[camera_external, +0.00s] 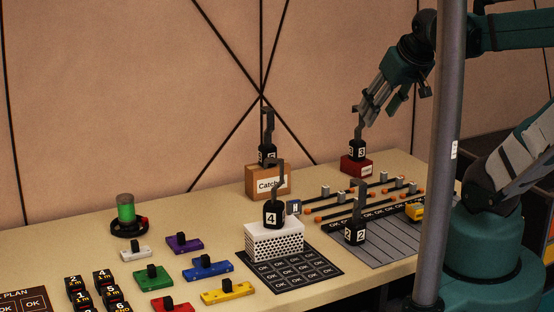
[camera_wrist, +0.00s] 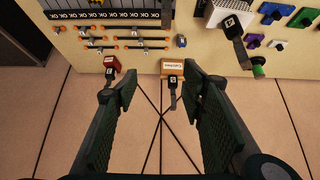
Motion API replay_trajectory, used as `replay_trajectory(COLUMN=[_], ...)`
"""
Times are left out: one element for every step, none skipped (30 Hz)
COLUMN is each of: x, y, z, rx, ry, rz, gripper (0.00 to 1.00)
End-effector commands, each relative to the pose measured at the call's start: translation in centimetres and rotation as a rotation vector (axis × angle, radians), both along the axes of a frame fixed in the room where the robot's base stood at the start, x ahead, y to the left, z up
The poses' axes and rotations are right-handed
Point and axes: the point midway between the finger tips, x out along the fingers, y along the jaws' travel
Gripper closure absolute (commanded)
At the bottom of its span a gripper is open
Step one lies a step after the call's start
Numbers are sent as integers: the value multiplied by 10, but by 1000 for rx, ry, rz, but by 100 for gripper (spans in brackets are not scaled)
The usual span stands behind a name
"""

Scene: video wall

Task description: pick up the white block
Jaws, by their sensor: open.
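A small white block (camera_external: 135,253) with a black knob lies at the table's left back, beside the green lamp. It also shows in the wrist view (camera_wrist: 278,46), near the right edge. A larger white perforated box (camera_external: 274,245) stands on the black OK mat and carries the black piece marked 4 (camera_external: 273,213). My gripper (camera_external: 374,106) is high at the right back, above the red box, far to the right of the small white block. In the wrist view my gripper (camera_wrist: 158,84) has its fingers wide apart with nothing between them.
Purple (camera_external: 185,243), green (camera_external: 153,277), blue (camera_external: 208,267) and yellow (camera_external: 228,292) blocks lie near the white one. The green lamp (camera_external: 126,208) stands behind it. Tall hooked pieces stand on the cardboard box (camera_external: 268,184) and red box (camera_external: 356,166). A grey pole (camera_external: 450,150) rises at the right.

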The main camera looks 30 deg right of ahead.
Motion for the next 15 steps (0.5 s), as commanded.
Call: replay_trajectory(x=[2, 3, 5, 7, 9, 12, 15, 18, 22, 25, 29, 33, 37, 41, 46], y=[1, 2, 4, 5, 6, 8, 10, 12, 15, 17, 20, 24, 26, 29, 33], z=[1, 2, 3, 4, 5, 6, 7, 8, 9, 10, 12, 14, 15, 16, 17], rx=[-1, -3, -5, -7, -9, -13, -15, -18, -23, -26, -30, -35, -40, -44, -49], ry=[2, 4, 6, 8, 11, 15, 18, 22, 28, 33, 37, 43, 48, 53, 60], rz=[5, 9, 16, 21, 28, 36, 45, 53, 67, 78, 88, 103, 116, 127, 143], gripper=[59, 59, 59, 59, 59, 59, 59, 59, 59, 59, 59, 59, 59, 59, 59])
